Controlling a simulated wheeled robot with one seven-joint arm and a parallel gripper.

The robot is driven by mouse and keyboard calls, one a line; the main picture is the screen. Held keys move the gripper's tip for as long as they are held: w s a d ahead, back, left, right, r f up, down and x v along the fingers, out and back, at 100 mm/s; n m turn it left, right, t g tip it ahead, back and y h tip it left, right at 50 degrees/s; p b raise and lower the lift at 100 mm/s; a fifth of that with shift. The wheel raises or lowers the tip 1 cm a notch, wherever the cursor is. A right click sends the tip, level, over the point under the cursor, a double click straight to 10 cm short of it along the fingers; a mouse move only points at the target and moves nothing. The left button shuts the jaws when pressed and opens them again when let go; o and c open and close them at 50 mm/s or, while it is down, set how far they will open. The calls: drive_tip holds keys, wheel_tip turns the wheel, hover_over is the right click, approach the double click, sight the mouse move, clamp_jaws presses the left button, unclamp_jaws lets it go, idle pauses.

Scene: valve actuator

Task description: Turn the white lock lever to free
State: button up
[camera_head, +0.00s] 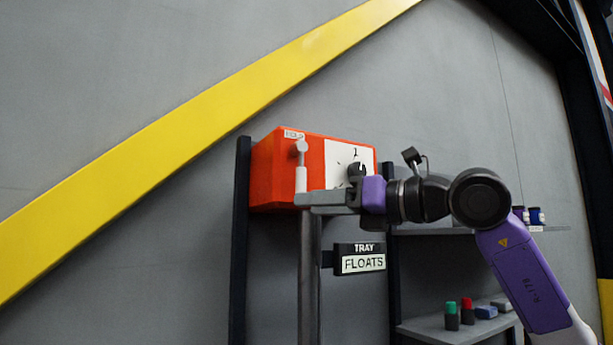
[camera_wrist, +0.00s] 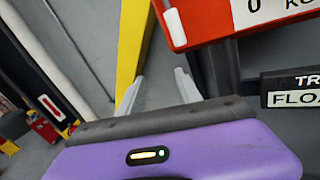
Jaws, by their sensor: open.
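The white lock lever (camera_head: 301,178) stands upright at the left front of the orange-red actuator box (camera_head: 274,172), below a pale round knob. In the wrist view the white lever (camera_wrist: 175,28) shows against the red box (camera_wrist: 205,22), up and to the right of my fingertips. My gripper (camera_head: 303,198) reaches in from the right in the head view, and its fingers overlap the lever's lower end there. In the wrist view my gripper (camera_wrist: 158,82) is open, with nothing between its fingers but distant background. The lever looks apart from the fingers.
A sign reading TRAY FLOATS (camera_head: 361,258) hangs below the box. Dark uprights (camera_head: 241,270) and a grey post (camera_head: 309,275) stand close by. A shelf (camera_head: 430,331) with small items is at lower right. The grey wall with a yellow stripe (camera_head: 150,150) lies behind.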

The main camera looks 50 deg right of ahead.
sight(304, 180)
drive_tip(key=s+d+r+h, duration=0.1)
drive_tip(key=d+r+h, duration=0.25)
drive_tip(key=r, duration=0.25)
drive_tip(key=shift+m+h, duration=0.3)
drive_tip(key=shift+h, duration=0.05)
drive_tip(key=w+p, duration=0.3)
drive_tip(key=w, duration=0.3)
drive_tip(key=shift+f, duration=0.1)
drive_tip(key=shift+w+f, duration=0.1)
drive_tip(key=shift+w, duration=0.5)
clamp_jaws()
